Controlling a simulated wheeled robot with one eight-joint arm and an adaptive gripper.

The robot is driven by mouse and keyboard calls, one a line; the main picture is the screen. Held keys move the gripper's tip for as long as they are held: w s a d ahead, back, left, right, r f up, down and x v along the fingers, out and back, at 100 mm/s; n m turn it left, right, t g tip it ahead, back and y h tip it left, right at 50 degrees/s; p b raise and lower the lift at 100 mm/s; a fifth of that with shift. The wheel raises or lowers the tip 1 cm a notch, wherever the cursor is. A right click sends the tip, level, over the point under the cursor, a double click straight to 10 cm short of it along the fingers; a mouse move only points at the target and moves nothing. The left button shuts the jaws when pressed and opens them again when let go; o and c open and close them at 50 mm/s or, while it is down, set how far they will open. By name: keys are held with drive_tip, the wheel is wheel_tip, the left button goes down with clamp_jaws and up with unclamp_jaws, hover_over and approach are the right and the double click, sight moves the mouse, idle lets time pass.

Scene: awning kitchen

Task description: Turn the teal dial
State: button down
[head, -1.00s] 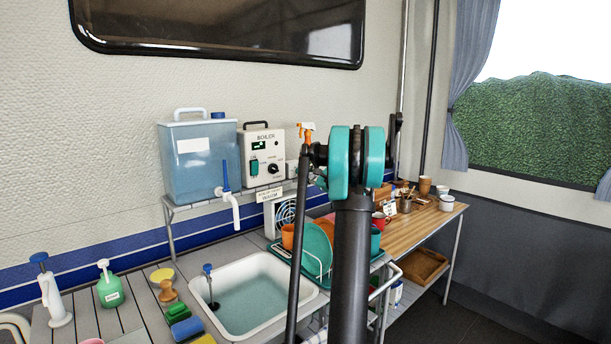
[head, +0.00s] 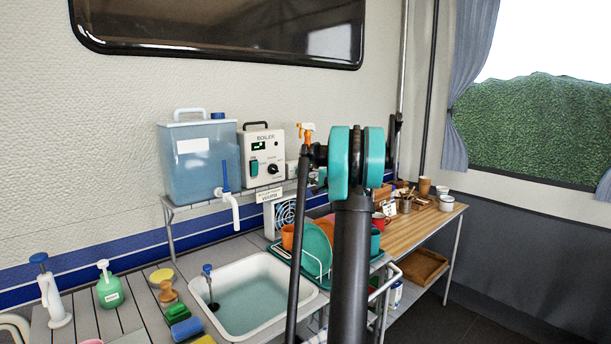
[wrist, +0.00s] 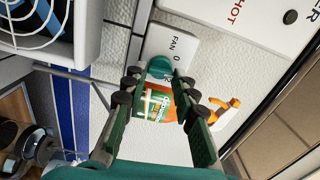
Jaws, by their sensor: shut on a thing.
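The teal dial (wrist: 159,67) sits on a white panel (wrist: 173,44) marked FAN and 0 in the wrist view, which shows the scene turned sideways. My gripper (wrist: 161,80) has one fingertip at each side of the dial and is shut on it. Part of the dial is hidden between the fingertips. In the head view, my own arm blocks the gripper and dial; a bit of the white panel (head: 292,169) shows right of the boiler.
The boiler (head: 262,158) and blue water tank (head: 200,165) stand on the shelf. A spray bottle (wrist: 222,110) with an orange trigger is close to my right finger. A caged fan (head: 284,216) is below. A dish rack with a teal plate (head: 316,250) stands by the sink (head: 250,265).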

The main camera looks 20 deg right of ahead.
drive_tip(key=n, duration=1.1)
drive_tip(key=shift+a, duration=0.1)
idle(0.4)
drive_tip(key=c, duration=1.2)
unclamp_jaws()
drive_tip(key=v, duration=1.2)
drive_tip(key=shift+r, duration=0.1)
drive_tip(key=shift+s, duration=0.15)
